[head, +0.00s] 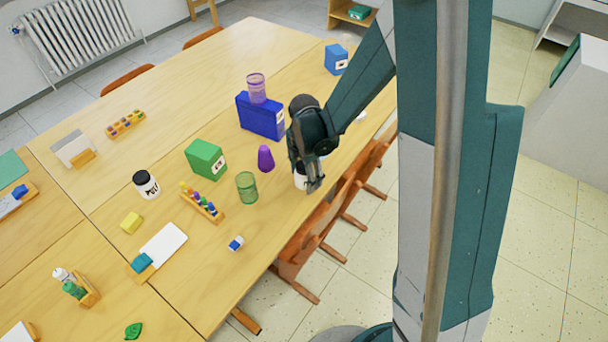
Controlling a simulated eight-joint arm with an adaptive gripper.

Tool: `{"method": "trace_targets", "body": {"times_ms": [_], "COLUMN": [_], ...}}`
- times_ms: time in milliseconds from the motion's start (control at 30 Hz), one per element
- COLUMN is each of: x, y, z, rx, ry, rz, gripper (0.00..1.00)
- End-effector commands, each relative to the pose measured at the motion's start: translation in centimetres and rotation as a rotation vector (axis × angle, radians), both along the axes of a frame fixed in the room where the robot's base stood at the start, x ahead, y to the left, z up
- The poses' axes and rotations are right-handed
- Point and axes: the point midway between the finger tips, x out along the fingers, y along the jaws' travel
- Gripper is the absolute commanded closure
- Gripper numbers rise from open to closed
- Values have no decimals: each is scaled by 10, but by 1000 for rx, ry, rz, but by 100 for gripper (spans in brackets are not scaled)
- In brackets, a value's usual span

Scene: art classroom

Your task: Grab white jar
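A white jar (299,181) stands near the table's front edge, mostly hidden behind my gripper (305,183). My gripper points down at this jar, with its fingers in front of and beside it. I cannot tell whether the fingers touch the jar or are closed on it. Another white jar (147,188) with a black lid and dark lettering stands in full view on the left part of the table.
A purple cone (265,159), a green glass (247,188) and a green box (206,160) stand left of my gripper. A blue box (260,117) with a purple glass (257,89) on it is behind. Chairs (313,231) line the front edge.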

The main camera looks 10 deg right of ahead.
Motion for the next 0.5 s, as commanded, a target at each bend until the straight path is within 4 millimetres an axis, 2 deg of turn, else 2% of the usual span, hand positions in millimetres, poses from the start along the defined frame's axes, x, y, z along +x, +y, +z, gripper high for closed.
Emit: {"method": "trace_targets", "body": {"times_ms": [233,500], "x": [0,0], "y": [0,0], "z": [0,0], "rx": [0,0], "ry": [0,0], "rz": [0,0], "gripper": [43,77]}}
